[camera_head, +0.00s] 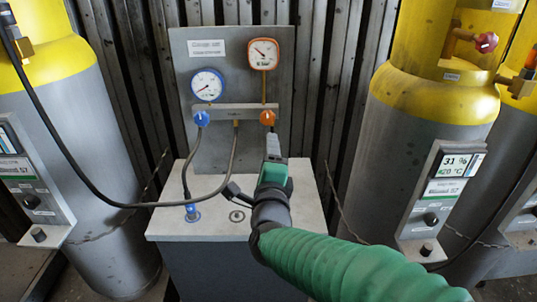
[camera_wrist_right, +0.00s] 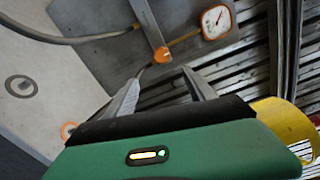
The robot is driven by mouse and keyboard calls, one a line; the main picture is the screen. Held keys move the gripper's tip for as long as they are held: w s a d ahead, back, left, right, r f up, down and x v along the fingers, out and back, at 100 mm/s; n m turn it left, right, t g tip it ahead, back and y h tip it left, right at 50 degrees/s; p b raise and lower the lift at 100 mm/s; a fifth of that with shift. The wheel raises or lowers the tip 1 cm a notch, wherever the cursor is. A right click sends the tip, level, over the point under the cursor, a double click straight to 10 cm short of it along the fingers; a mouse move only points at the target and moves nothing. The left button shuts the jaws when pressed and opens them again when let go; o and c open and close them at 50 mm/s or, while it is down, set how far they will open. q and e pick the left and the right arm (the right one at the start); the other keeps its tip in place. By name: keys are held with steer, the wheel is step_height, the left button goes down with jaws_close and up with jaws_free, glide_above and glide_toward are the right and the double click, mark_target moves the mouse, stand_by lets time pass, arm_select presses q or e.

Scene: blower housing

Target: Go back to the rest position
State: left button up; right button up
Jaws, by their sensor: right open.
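My right gripper (camera_head: 271,146) is in front of the gauge panel (camera_head: 235,140), with its tips just below the orange knob (camera_head: 267,117). In the right wrist view my right gripper (camera_wrist_right: 161,79) shows two spread fingers with nothing between them. The orange knob (camera_wrist_right: 162,54) appears a little beyond the fingertips there, apart from them in the picture. Its pointer mark is visible. My left gripper is in neither view.
The orange-rimmed gauge (camera_head: 263,54) and blue gauge (camera_head: 207,85) sit above the orange and blue knobs (camera_head: 202,118). A black hose (camera_head: 103,198) loops to the blue fitting (camera_head: 191,209) on the grey cabinet top (camera_head: 214,226). Yellow-grey cylinders (camera_head: 415,140) stand either side.

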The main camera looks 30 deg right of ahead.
stand_by(0.4)
steer(key=s+a+f+n+g+y, duration=0.1)
steer(key=a+f+n+g+y, duration=0.3)
steer(key=f+n, duration=0.5)
steer(key=s+a+f+n+g+y, duration=0.15)
steer(key=a+f+n+y, duration=0.25)
steer(key=a+f+n, duration=0.5)
steer(key=s+f+n+g+y, duration=0.1)
steer(key=s+f+n+g, duration=0.65)
steer(key=s+f, duration=0.6)
step_height(320, 180, up, 21)
steer(key=s+n+p, duration=0.1)
steer(key=p, duration=2)
steer(key=shift+d, duration=0.35)
steer(key=shift+s+f, duration=0.1)
